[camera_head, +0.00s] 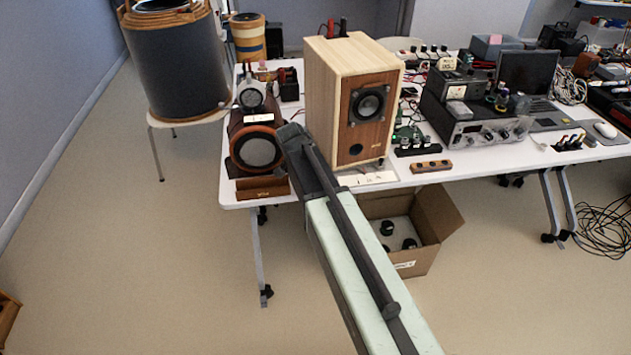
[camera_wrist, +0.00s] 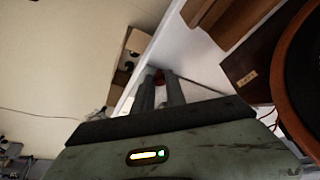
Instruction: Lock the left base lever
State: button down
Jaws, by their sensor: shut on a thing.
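My gripper (camera_wrist: 159,78) shows in the wrist view as two dark grey fingers close together over the white table's edge. A small red part (camera_wrist: 157,79) shows at the fingertips, and the fingers are shut on it. I cannot tell clearly whether it is the left base lever. In the head view my arm covers that spot, left of the front of the wooden speaker cabinet (camera_head: 333,85). The cabinet stands upright on a low pale base (camera_head: 368,179) with labels on its front. The base's left end is hidden behind my arm.
A horn-like driver with an orange rim (camera_head: 276,132) lies close left, behind a small brown labelled block (camera_head: 262,188). A small wooden block (camera_head: 431,166) and an amplifier (camera_head: 470,130) stand to the right. An open cardboard box (camera_head: 434,232) is under the table.

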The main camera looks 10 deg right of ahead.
jog(key=shift+w+m, duration=0.25)
jog(key=shift+m, duration=0.25)
jog(key=c, duration=1.4)
grip_release()
jog(key=shift+o, duration=0.2)
jog(key=shift+r, duration=0.1)
jog(key=p+v, duration=0.7)
jog(key=shift+a+r, duration=0.25)
jog(key=shift+w, duration=0.1)
